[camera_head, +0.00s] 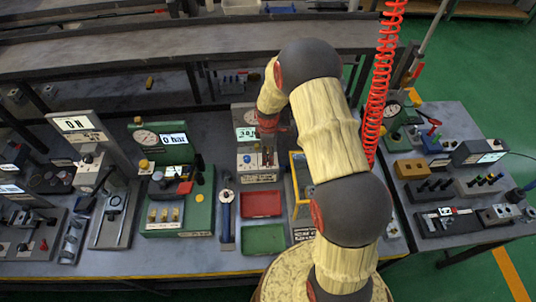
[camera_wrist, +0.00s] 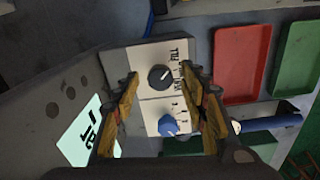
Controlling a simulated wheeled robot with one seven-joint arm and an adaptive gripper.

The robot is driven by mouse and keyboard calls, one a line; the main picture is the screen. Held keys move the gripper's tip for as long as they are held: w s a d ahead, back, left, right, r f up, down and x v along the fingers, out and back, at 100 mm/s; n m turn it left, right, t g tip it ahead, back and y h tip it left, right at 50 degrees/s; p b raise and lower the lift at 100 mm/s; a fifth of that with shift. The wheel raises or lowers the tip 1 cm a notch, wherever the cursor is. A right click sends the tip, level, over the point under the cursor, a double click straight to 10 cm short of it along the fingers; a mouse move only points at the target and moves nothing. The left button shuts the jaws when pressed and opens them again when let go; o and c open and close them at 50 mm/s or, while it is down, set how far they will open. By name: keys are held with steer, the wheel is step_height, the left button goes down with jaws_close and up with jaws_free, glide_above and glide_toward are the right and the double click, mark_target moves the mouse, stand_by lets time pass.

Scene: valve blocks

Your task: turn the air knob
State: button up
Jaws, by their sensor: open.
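A white knob panel (camera_wrist: 147,54) carries a black knob (camera_wrist: 160,77) beside the words FILL and VENT, and a blue knob (camera_wrist: 168,125) with small marks around it. I cannot read the word air on either. My gripper (camera_wrist: 160,90) is open, with its fingers on either side of the panel and the knobs between them in the picture. Nothing is held, and I cannot tell whether a finger touches the panel.
A red tray (camera_head: 261,204) and a green tray (camera_head: 264,239) lie in front of the instrument. A blue-handled tool (camera_head: 227,205) lies left of them. A green gauge unit (camera_head: 180,212) stands further left. A coiled red hose (camera_head: 380,90) hangs right of my arm.

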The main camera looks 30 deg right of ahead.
steer(key=shift+r, duration=0.1)
step_height(320, 180, up, 12)
stand_by(0.5)
stand_by(0.5)
